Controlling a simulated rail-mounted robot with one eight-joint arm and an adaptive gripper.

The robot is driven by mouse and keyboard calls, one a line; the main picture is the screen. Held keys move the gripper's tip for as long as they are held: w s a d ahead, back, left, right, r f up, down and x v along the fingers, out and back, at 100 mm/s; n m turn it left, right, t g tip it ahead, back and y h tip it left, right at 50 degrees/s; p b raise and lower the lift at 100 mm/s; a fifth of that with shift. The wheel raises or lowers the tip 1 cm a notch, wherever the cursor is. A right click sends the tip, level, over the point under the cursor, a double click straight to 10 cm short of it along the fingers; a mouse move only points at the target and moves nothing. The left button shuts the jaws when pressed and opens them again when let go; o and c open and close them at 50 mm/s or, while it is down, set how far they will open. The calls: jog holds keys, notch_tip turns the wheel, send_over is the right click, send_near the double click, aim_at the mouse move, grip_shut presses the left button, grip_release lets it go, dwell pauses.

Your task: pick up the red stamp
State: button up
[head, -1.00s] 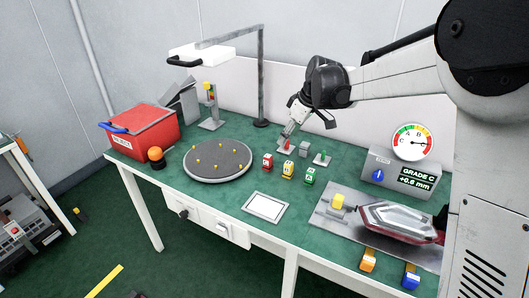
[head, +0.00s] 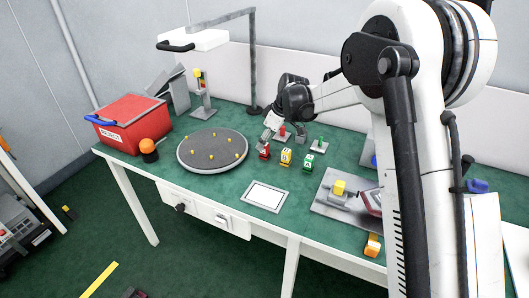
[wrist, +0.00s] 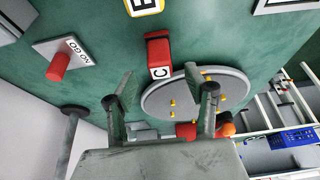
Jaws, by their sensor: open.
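The red stamp (head: 264,152) is a small block with a white face marked C, standing on the green table at the left end of a row of stamps. In the wrist view the red stamp (wrist: 158,48) lies just past my fingertips, roughly in line with the gap between them. My gripper (head: 268,138) is open and empty, above and behind the red stamp, pointing down at a slant. In the wrist view the two fingers of my gripper (wrist: 157,78) are spread wide. The stamp appears not to be between them.
The yellow stamp (head: 286,157) and green stamp (head: 308,163) stand to the right. A red NO GO plug (wrist: 58,66) on a plate is close behind. A round grey turntable (head: 186,159) with yellow pegs lies left.

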jog(key=shift+d+b+x, duration=0.15)
jog(key=shift+b+x, duration=0.05)
jog(key=shift+x, duration=1.15)
jog(key=shift+d+b+x, duration=0.15)
jog(key=shift+b+x, duration=0.05)
jog(key=shift+x, duration=1.1)
jog(key=shift+s+f, duration=0.1)
jog(key=shift+s, duration=0.1)
jog(key=shift+c, duration=0.3)
jog(key=c, duration=1.2)
grip_shut()
notch_tip(320, 180, up, 5)
jog(key=shift+s+f+p, duration=0.1)
jog(key=shift+f+p, duration=0.1)
jog(key=shift+p, duration=0.2)
jog(key=s+a+r, duration=0.5)
jog(key=s+r, duration=0.1)
jog(key=s, duration=0.4)
jog(key=shift+s+r+p, duration=0.15)
jog(key=shift+r+p, duration=0.05)
jog(key=shift+p, duration=0.25)
